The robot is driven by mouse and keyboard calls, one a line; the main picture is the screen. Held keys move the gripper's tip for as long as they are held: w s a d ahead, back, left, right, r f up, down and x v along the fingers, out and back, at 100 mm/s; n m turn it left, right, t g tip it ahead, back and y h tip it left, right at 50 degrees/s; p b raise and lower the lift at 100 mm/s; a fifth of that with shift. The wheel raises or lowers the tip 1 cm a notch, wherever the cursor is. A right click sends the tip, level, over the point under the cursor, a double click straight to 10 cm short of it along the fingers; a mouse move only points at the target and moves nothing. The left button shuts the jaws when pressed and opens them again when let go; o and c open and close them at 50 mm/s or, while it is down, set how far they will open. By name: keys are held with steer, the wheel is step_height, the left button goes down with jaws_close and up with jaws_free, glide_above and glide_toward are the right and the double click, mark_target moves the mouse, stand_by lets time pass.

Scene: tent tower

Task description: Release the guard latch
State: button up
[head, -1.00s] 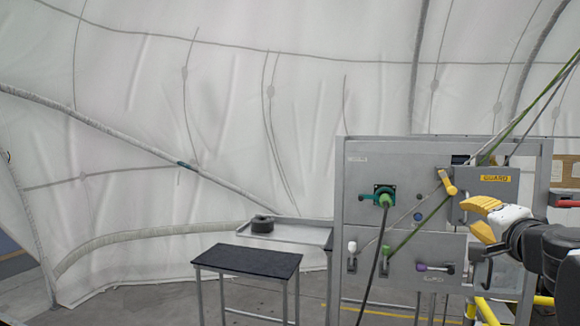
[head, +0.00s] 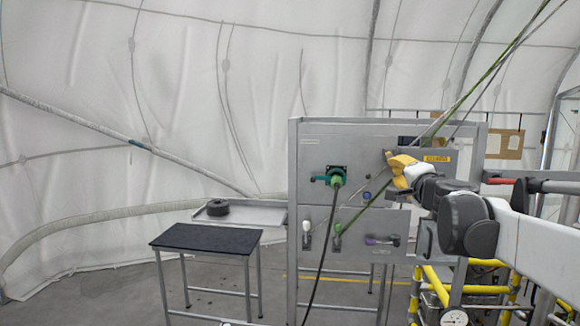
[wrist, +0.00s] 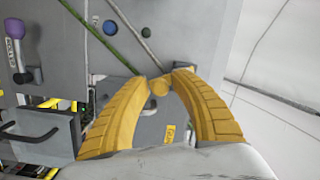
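The guard latch (wrist: 160,87) is a small yellow handle on the grey guard box, which carries a yellow label (head: 437,159). In the wrist view it shows between the tips of my gripper (wrist: 161,77), which has two curved yellow fingers. In the head view my gripper (head: 396,168) is at the latch, at the upper right of the grey panel (head: 318,150), and mostly covers it. The fingertips are close around the handle. I cannot tell whether they press on it.
A green connector with a black cable (head: 335,180) is left of my gripper. Below are white, green and purple handles (head: 382,240). Taut ropes (head: 480,82) cross the panel near my gripper. A dark-topped table (head: 207,238) and a tray (head: 250,216) stand at left. Yellow rails (head: 432,285) stand at lower right.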

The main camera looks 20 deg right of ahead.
jaws_close()
steer(key=shift+w+a+f+m+b, duration=0.1)
steer(key=shift+a+f+m+b, duration=0.15)
steer(key=shift+m+b, duration=0.35)
steer(key=shift+w+a+f+m+b, duration=0.1)
steer(key=shift+a+f+m+b, duration=0.05)
steer(key=shift+m+b, duration=0.4)
steer(key=shift+a+m, duration=0.2)
steer(key=shift+m, duration=0.45)
steer(key=shift+r, duration=0.2)
